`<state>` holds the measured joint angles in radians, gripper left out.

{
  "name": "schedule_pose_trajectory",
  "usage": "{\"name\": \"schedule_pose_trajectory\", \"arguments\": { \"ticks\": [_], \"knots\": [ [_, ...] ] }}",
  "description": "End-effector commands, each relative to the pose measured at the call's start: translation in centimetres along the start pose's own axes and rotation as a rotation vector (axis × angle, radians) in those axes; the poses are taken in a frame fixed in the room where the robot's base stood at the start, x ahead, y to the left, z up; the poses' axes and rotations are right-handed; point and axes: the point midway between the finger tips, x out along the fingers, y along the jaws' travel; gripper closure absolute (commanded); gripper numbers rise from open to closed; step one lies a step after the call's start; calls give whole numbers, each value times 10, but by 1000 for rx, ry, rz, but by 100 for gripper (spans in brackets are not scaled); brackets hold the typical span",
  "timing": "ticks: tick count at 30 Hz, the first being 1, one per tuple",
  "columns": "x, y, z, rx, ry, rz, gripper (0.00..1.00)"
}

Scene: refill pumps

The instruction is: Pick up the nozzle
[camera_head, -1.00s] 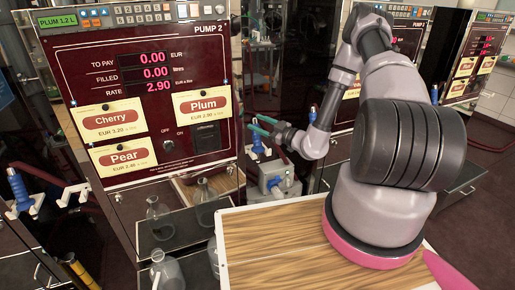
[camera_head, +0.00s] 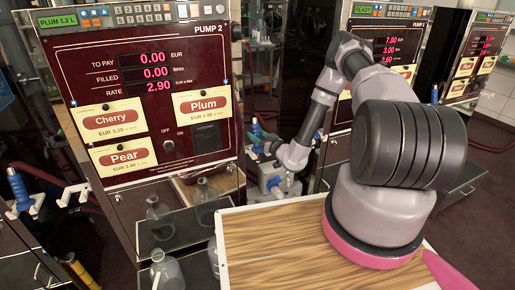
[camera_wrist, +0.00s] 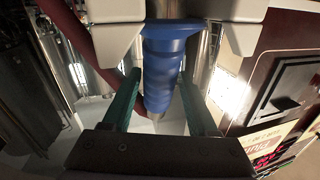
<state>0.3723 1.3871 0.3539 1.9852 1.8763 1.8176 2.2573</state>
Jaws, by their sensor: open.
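The nozzle (camera_wrist: 165,65) has a blue grip and, in the wrist view, stands between the two green fingers of my gripper (camera_wrist: 160,85). The fingers are open, one on each side of it. I cannot tell whether either finger touches it. A pale holder covers its upper part in that view. In the head view, the nozzle (camera_head: 256,129) shows as a small blue shape at the side of pump 2. My gripper (camera_head: 261,142) is right at it there, partly hidden by my wrist.
Pump 2 (camera_head: 140,45) stands just left of my gripper, with Cherry, Pear and Plum labels. Another blue nozzle (camera_head: 18,190) hangs at the far left. Glass bottles (camera_head: 160,222) stand below the pump. A wooden tabletop (camera_head: 270,250) lies in front. A dark red hose (camera_wrist: 80,45) runs beside the nozzle.

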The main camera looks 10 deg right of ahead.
Motion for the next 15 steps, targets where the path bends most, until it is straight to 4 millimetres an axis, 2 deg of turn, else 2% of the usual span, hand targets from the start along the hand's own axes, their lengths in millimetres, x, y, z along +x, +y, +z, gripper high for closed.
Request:
{"name": "schedule_pose_trajectory", "arguments": {
  "ticks": [3,6,14,15],
  "knots": [
    [19,0,-2,-3,2,-3,41],
    [29,1,-2,-2,2,-1,41],
    [32,1,-2,0,1,-1,41],
    [32,1,-2,0,1,-1,49]
  ]
}}
